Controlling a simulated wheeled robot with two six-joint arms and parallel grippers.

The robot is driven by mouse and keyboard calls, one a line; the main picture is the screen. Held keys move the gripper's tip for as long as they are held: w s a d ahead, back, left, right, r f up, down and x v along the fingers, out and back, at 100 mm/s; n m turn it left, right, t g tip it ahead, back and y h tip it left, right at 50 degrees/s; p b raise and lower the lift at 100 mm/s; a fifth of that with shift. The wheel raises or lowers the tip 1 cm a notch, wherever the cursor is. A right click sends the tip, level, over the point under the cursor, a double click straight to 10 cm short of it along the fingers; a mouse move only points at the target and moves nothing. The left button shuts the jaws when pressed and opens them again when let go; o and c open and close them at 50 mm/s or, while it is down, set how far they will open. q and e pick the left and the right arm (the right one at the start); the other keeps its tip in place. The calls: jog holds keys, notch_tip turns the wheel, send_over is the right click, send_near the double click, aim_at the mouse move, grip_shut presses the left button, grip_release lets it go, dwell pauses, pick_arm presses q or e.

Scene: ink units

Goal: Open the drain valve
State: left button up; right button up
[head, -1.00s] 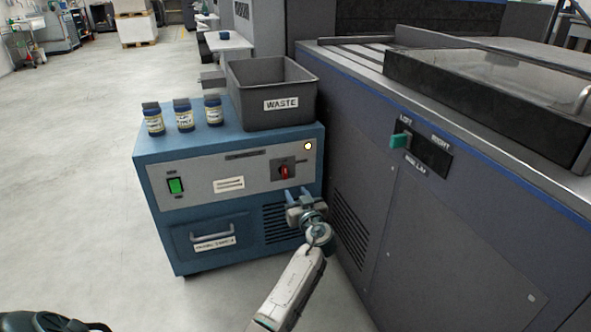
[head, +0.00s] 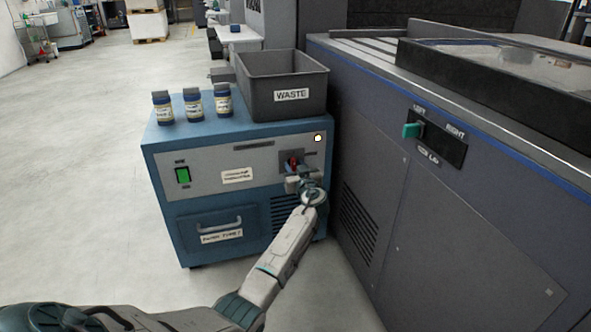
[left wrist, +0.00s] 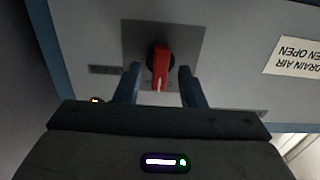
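The drain valve is a small red handle (head: 293,160) on a dark plate on the upper front panel of the blue cabinet (head: 158,180). My left gripper (head: 296,176) is at the panel, just in front of and below the valve, and partly covers it in the head view. In the left wrist view the red handle (left wrist: 161,66) stands out between the two fingers of my left gripper (left wrist: 159,80). The fingers are apart, one on each side, with a visible gap to the handle. My right gripper is not in view.
A grey WASTE bin (head: 285,105) and several small bottles (head: 193,106) stand on the cabinet. The panel has a green switch (head: 183,175), a label (head: 238,176) and a small light (head: 318,138). A large dark machine (head: 400,205) stands close on the right. Open floor lies left.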

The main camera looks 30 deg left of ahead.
pick_arm(q)
jog(key=shift+c, duration=0.3)
grip_shut()
